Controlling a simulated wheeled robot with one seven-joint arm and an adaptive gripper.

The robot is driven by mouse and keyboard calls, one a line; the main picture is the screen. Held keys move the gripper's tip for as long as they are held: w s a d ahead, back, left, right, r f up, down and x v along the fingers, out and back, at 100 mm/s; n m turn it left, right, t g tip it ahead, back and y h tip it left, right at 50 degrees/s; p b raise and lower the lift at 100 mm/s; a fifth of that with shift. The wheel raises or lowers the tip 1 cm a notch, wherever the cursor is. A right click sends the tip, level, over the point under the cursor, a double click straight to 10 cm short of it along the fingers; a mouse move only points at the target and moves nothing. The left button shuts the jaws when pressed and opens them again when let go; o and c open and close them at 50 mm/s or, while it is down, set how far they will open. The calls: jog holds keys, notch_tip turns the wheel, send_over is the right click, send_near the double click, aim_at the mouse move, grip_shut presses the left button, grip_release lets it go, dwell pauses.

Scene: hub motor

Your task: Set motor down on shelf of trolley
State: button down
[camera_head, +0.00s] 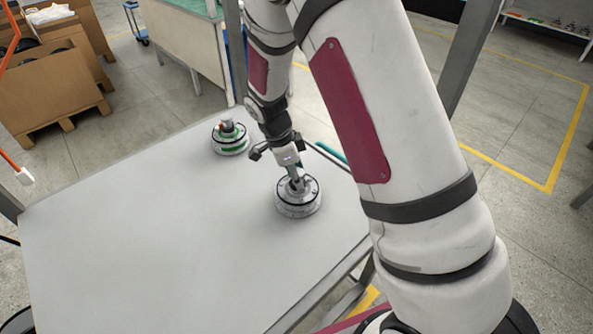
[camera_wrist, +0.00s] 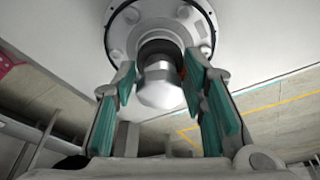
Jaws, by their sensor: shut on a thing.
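The motor (camera_head: 298,200) is a round silver-grey disc with a dark ring and an upright shaft. It is near the right edge of a flat light-grey surface (camera_head: 150,240), which looks like the trolley's shelf. It looks level and at or very close to that surface; I cannot tell whether it touches. My gripper (camera_head: 294,180) points down from above and is shut on the motor's shaft. In the wrist view the teal-padded fingers of my gripper (camera_wrist: 160,76) stand on both sides of the shaft, with the motor's disc (camera_wrist: 118,32) beyond.
A second motor (camera_head: 230,146) with green parts stands on the same surface, farther back and left. Grey posts (camera_head: 236,55) rise at the surface's corners. The surface's left and front are clear. Cardboard boxes (camera_head: 50,95) stand at the back left.

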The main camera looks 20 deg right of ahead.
jog(key=c, duration=1)
grip_release()
